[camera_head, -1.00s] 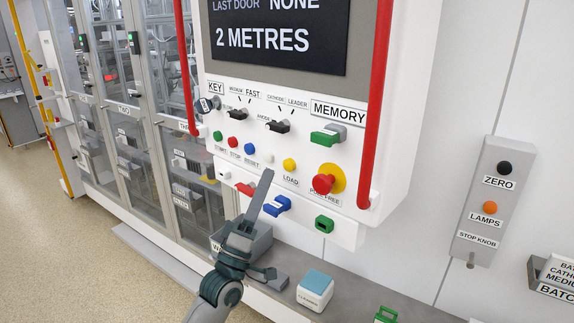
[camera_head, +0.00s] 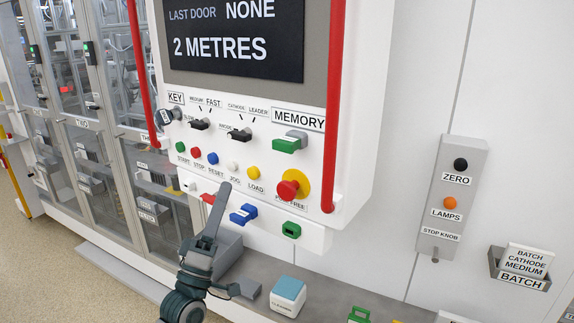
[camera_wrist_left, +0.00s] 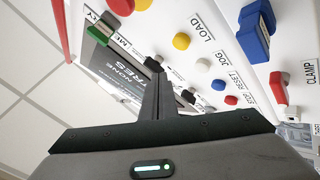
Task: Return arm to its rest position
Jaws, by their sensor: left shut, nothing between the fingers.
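My left gripper (camera_head: 219,196) is in front of the lower part of the white control panel (camera_head: 230,176). Its fingers are shut with nothing between them and point up toward the row of buttons. In the left wrist view the closed fingers (camera_wrist_left: 160,84) point at the panel, with the white jog button (camera_wrist_left: 203,65) and black knobs close by in the picture. The blue plug-like piece (camera_head: 243,214) sits just right of the fingers in the head view. I cannot tell whether the fingertips touch the panel. My right gripper does not show.
A red mushroom button (camera_head: 288,190) on yellow and red vertical rails (camera_head: 335,110) stand out from the panel. A ledge below holds a blue-topped box (camera_head: 288,296). A grey box (camera_head: 452,200) with lamps and a batch card holder (camera_head: 518,282) are on the right wall.

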